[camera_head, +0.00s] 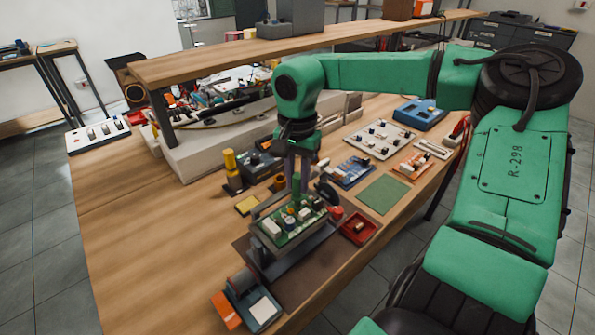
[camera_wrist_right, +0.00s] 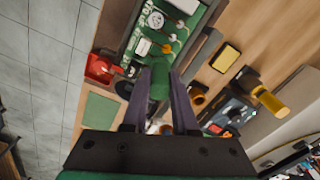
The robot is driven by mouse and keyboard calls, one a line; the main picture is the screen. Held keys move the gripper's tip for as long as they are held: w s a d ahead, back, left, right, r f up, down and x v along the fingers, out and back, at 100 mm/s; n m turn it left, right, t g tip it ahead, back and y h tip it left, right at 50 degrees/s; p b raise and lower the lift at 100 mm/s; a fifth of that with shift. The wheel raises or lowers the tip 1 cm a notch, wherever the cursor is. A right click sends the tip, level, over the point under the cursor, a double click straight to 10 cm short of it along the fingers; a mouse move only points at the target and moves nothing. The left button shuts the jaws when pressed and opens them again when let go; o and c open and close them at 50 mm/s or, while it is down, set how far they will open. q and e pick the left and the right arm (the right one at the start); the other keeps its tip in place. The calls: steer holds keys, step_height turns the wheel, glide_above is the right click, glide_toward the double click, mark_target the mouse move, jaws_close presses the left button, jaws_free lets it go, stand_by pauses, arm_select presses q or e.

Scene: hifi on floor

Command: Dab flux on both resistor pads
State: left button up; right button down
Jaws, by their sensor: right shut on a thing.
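A green circuit board (camera_head: 297,222) with several small parts on it sits in a dark holder (camera_head: 285,262) on the workbench. It also shows in the right wrist view (camera_wrist_right: 158,52). My right gripper (camera_head: 297,160) points down over the board's far edge. In the right wrist view my right gripper (camera_wrist_right: 160,105) is shut on a green, pen-like tool (camera_wrist_right: 159,78), whose far end reaches toward the board. I cannot tell whether the tip touches it. The resistor pads are too small to make out. My left gripper is not in view.
A red tray (camera_head: 358,227) and a green mat (camera_head: 384,194) lie right of the holder. A raised wooden shelf (camera_head: 270,50) spans the bench behind. Bare wood (camera_head: 120,220) is free at left.

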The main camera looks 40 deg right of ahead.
stand_by(0.3)
step_height(320, 180, up, 5)
steer(key=p, duration=0.4)
steer(key=shift+f, duration=0.25)
